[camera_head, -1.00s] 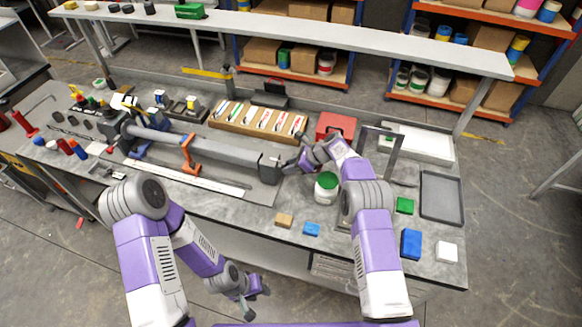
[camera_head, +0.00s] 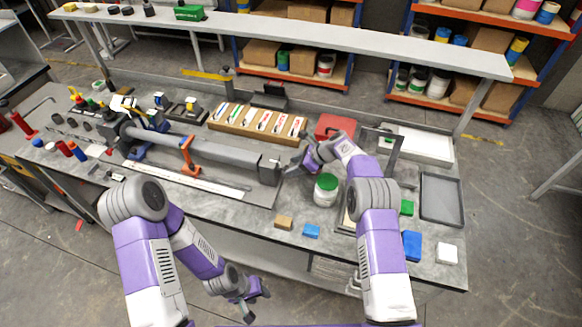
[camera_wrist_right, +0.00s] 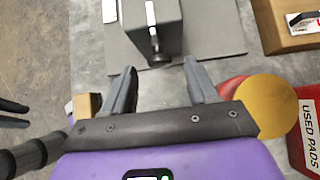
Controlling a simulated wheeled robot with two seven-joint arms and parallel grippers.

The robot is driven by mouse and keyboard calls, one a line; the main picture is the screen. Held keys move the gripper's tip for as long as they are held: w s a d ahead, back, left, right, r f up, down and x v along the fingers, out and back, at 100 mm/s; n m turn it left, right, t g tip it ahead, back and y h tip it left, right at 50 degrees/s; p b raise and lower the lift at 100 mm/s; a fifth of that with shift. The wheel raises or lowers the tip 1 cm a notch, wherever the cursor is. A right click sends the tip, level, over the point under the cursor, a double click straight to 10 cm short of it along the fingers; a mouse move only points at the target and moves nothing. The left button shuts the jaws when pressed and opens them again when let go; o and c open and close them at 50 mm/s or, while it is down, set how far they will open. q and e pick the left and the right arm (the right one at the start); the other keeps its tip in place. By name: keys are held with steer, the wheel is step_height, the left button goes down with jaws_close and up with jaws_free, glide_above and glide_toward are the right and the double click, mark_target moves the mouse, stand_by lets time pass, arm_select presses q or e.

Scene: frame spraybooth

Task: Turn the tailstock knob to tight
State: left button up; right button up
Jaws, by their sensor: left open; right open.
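The tailstock (camera_head: 269,169) is the grey block at the right end of the long grey bar on the bench. In the right wrist view the tailstock (camera_wrist_right: 150,18) shows at the top. Its dark round knob (camera_wrist_right: 160,58) sticks out toward my gripper. My right gripper (camera_head: 293,167) is just right of the tailstock in the head view. In the wrist view the right gripper (camera_wrist_right: 160,76) is open and empty, its fingers apart, with the knob between and just beyond the tips. My left gripper (camera_head: 254,298) is open and empty, low in front of the bench.
A white jar with a green lid (camera_head: 326,190) stands near my right gripper. A red bin (camera_head: 336,126) is behind it; it reads "USED PADS" in the wrist view, beside a yellow disc (camera_wrist_right: 256,106). A wooden rack (camera_head: 257,120) is behind the bar. Small blocks (camera_head: 284,222) lie along the front edge.

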steer(key=v, duration=0.5)
steer(key=shift+s+d+r, duration=0.1)
steer(key=shift+r, duration=0.05)
stand_by(0.3)
